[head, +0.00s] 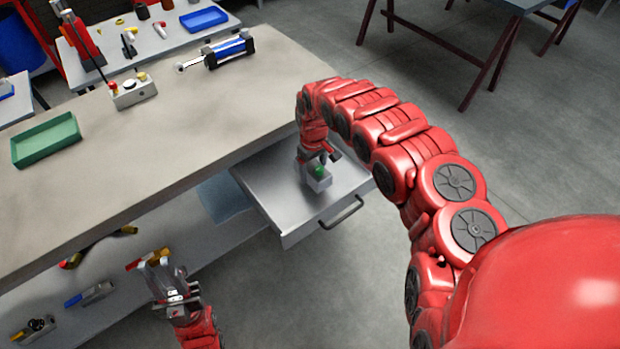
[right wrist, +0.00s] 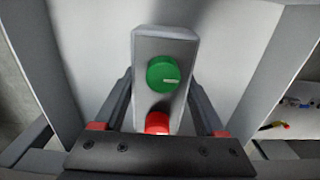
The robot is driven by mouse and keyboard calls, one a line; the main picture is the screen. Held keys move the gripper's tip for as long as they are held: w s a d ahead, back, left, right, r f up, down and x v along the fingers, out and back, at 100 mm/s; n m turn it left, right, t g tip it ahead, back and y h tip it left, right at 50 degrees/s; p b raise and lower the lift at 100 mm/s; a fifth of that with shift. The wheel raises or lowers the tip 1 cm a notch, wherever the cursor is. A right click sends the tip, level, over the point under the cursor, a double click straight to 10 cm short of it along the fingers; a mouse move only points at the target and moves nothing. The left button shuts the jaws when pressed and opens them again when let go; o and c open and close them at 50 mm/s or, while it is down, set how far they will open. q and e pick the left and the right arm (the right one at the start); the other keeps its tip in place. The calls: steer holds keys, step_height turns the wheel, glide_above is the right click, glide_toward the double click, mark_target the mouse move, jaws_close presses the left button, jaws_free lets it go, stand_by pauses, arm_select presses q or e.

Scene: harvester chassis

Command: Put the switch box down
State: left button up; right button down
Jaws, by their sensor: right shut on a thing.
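The switch box (head: 319,182) is a small grey box with a green knob and a red button. It shows close up in the right wrist view (right wrist: 147,50). My right gripper (head: 316,167) is shut on it, with a finger on each side near the red button. The box is over the inside of the open drawer (head: 268,199); I cannot tell whether it touches the drawer floor. My left gripper (head: 149,260) is low at the left, in front of the lower shelf, with its fingertips apart and empty.
The worktop (head: 170,140) above the drawer holds a green tray (head: 45,143), a control box with a red button (head: 133,92) and a blue-black cylinder (head: 228,50). The drawer handle (head: 342,212) sticks out in front. Tools lie on the lower shelf (head: 150,290). The drawer floor around the box looks clear.

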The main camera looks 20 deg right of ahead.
steer(key=shift+w+a+f, duration=0.1)
steer(key=shift+f, duration=0.75)
step_height(320, 180, down, 3)
steer(key=shift+r, duration=0.1)
steer(key=shift+f, duration=0.3)
steer(key=shift+f, duration=0.15)
jaws_free()
